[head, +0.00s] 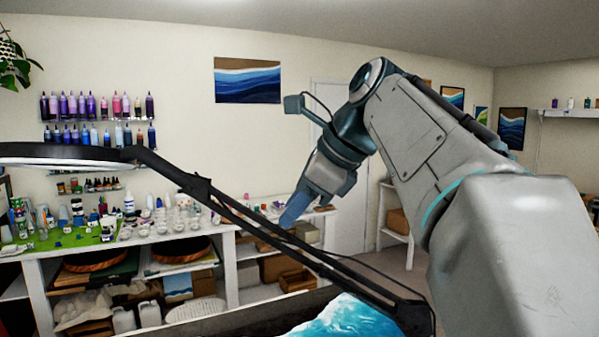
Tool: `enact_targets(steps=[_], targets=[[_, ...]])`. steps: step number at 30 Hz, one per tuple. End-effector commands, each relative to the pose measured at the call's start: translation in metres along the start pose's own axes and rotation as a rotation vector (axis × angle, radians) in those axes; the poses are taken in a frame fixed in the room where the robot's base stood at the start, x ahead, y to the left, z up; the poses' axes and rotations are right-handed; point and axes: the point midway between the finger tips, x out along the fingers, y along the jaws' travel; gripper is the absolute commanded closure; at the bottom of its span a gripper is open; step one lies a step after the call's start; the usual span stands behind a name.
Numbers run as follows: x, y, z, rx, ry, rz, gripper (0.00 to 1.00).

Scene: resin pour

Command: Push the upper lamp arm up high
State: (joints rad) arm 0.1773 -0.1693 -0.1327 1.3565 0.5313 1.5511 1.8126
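The black desk lamp crosses the head view. Its long thin arm (325,265) slopes from a joint at the lower right up and left to a second joint (200,187). From there a short link leads to the wide, flat lamp head (68,153) at the left edge, with a pale underside. My gripper (288,220) points down and left, with its blue fingertips just above or against the middle of the long arm; I cannot tell if they touch. The fingers show edge-on as one blue shape, so their opening is hidden. No held object shows.
A blue wave resin picture (345,318) lies below the lamp arm. A white shelf unit (232,270) with cups, bottles and boards stands behind at left. Bottle racks (98,120) hang on the wall. Open floor (405,275) shows at right, behind my arm.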

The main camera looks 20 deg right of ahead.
Motion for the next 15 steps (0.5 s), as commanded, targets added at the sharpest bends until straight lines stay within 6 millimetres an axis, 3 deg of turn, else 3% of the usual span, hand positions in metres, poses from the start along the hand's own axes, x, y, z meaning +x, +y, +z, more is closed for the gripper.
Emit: enact_targets(steps=[6,15], targets=[[-0.052,-0.001,0.001,0.001,0.000,-0.004,0.67],[-0.091,-0.001,0.000,0.002,0.001,0.000,0.67]])
